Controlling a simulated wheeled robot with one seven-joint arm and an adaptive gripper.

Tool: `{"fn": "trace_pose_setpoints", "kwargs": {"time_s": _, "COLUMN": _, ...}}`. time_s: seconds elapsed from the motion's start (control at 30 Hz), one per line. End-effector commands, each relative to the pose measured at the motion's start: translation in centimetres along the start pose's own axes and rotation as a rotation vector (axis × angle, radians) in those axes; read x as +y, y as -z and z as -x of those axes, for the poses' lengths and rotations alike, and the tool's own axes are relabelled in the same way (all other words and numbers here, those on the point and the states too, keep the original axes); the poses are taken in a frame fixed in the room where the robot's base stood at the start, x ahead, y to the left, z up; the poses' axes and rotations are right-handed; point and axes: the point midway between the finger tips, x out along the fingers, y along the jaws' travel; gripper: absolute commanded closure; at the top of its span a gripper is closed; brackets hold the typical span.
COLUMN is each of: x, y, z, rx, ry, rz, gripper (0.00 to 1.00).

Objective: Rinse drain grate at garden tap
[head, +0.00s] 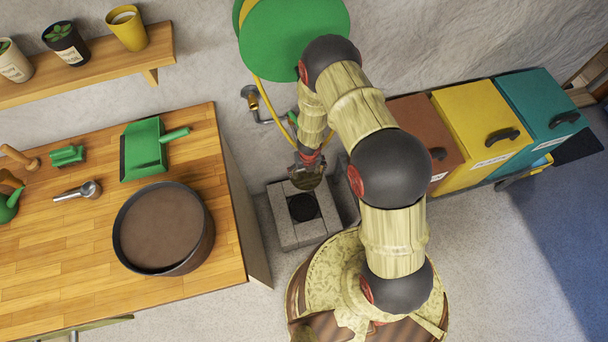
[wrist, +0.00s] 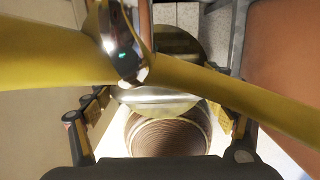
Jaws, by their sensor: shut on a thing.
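My gripper (head: 308,160) is shut on the drain grate (head: 306,180), a round dark metal disc. In the head view the gripper hangs just above the far side of the drain opening (head: 303,207) in a pale concrete block surround. In the wrist view the grate shows as a shiny disc (wrist: 160,99) between the two fingers. The garden tap (head: 253,104), with brass and grey pipework, is on the wall behind, up and left of the gripper. My arm partly hides the area around the grate. No running water can be made out.
A yellow hose (wrist: 255,100) crosses close in front of the wrist camera; its green reel (head: 285,38) is on the wall. A wooden bench (head: 60,245) with a large soil pot (head: 190,262) stands left. Brown, yellow (head: 480,115) and teal bins stand right.

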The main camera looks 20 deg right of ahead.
Motion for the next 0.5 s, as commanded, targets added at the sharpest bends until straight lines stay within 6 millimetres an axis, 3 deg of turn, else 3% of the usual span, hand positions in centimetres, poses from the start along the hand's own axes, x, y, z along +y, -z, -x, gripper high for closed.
{"fn": "trace_pose_setpoints", "kwargs": {"time_s": 0.5, "x": 0.88, "y": 0.53, "z": 0.0, "rx": -0.001, "ry": 0.0, "rz": 0.0, "gripper": 0.52}}
